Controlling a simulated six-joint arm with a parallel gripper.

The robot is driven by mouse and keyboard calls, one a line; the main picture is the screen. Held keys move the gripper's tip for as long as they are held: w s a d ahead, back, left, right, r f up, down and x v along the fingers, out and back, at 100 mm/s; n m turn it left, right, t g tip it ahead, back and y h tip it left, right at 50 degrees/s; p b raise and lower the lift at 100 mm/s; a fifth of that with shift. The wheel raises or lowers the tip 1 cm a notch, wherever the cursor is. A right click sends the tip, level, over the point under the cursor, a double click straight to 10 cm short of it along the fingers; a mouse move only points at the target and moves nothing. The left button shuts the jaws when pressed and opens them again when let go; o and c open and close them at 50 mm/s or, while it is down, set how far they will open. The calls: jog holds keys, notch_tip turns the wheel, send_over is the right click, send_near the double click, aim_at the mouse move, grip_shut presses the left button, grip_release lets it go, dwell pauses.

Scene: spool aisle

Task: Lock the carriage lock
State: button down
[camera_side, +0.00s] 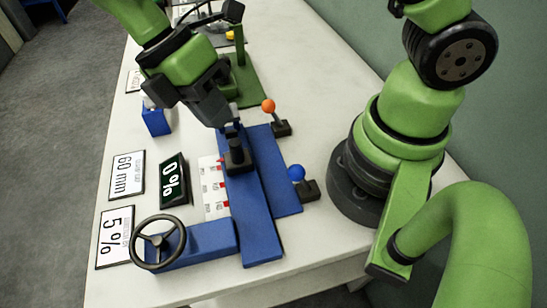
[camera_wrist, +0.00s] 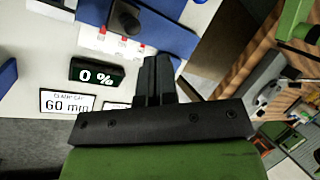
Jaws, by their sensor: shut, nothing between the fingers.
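My gripper (camera_side: 232,130) is shut and empty, pointing down over the blue rail (camera_side: 246,205). Its fingers also show pressed together in the wrist view (camera_wrist: 155,80). A black block (camera_side: 238,158) sits on the rail right by the fingertips; I cannot tell whether they touch it. A black knob (camera_wrist: 125,18) shows on the blue part in the wrist view. Two levers stand right of the rail: one with an orange ball (camera_side: 268,105), leaning left, and one with a blue ball (camera_side: 296,172), leaning left. No label shows which is the carriage lock.
A black handwheel (camera_side: 158,242) stands at the rail's front left. A display (camera_side: 172,181) reads 0 %. Cards reading 60 mm (camera_side: 128,175) and 5 % (camera_side: 115,237) lie at left. A white scale with red marks (camera_side: 214,187) lies beside the rail. A green stand (camera_side: 243,75) is behind.

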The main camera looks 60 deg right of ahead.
aim_at(299, 179)
jog(key=x, duration=0.9)
jog(key=shift+s+f, duration=0.15)
jog(key=s, duration=0.2)
jog(key=shift+s+d, duration=0.3)
jog(key=shift+s, duration=0.1)
jog(key=shift+s+d, duration=0.15)
jog(key=shift+s, duration=0.45)
jog(key=shift+s+d+r, duration=0.25)
jog(key=shift+r, duration=0.1)
jog(key=shift+s+d+r, duration=0.45)
jog(key=shift+s+d, duration=0.2)
jog(key=shift+s+d+r, duration=0.25)
jog(key=shift+s+d, duration=0.7)
jog(key=shift+r, duration=0.1)
jog(key=shift+r, duration=0.7)
